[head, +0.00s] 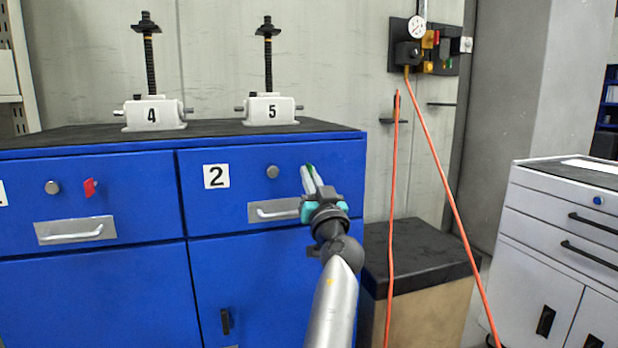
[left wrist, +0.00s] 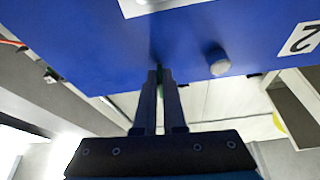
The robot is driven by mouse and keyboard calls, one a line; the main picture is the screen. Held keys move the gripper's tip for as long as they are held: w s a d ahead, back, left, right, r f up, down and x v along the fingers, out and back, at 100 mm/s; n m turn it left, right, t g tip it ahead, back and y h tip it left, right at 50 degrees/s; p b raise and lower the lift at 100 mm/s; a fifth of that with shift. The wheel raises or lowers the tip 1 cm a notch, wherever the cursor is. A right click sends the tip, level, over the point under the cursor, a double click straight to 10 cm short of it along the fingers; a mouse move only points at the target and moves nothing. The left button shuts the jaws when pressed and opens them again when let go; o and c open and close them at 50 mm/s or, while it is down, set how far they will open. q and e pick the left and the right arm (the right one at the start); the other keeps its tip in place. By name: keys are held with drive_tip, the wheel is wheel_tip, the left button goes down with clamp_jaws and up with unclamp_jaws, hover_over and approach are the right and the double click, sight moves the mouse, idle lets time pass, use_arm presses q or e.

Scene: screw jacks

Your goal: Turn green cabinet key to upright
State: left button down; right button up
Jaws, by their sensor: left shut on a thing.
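The green key (head: 309,168) is at the upper right of the blue drawer front marked 2. Only a small green part of it shows past my fingers. My left gripper (head: 312,178) reaches up to it from below, with its fingers shut on the key. In the left wrist view the two fingertips (left wrist: 160,73) are close together at the blue front, with a sliver of green (left wrist: 162,74) between them. The fingers hide most of the key, so I cannot tell its angle. My right gripper is in neither view.
A round grey knob (head: 272,172) is left of the key, above a drawer handle (head: 275,211). A red key (head: 90,187) is on the left drawer. Screw jacks 4 (head: 152,114) and 5 (head: 270,109) stand on top. An orange hose (head: 437,165) hangs at right.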

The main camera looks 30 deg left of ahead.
use_arm(q)
drive_tip(key=shift+d+r+n+g+y, duration=0.25)
drive_tip(key=shift+r+n+y, duration=0.3)
drive_tip(key=shift+n, duration=0.55)
drive_tip(key=c, duration=1.3)
unclamp_jaws()
drive_tip(key=o, duration=0.3)
drive_tip(key=shift+a+f, duration=0.1)
drive_tip(key=shift+f, duration=0.2)
drive_tip(key=p+v, duration=0.1)
drive_tip(key=v, duration=1.4)
drive_tip(key=shift+s, duration=0.2)
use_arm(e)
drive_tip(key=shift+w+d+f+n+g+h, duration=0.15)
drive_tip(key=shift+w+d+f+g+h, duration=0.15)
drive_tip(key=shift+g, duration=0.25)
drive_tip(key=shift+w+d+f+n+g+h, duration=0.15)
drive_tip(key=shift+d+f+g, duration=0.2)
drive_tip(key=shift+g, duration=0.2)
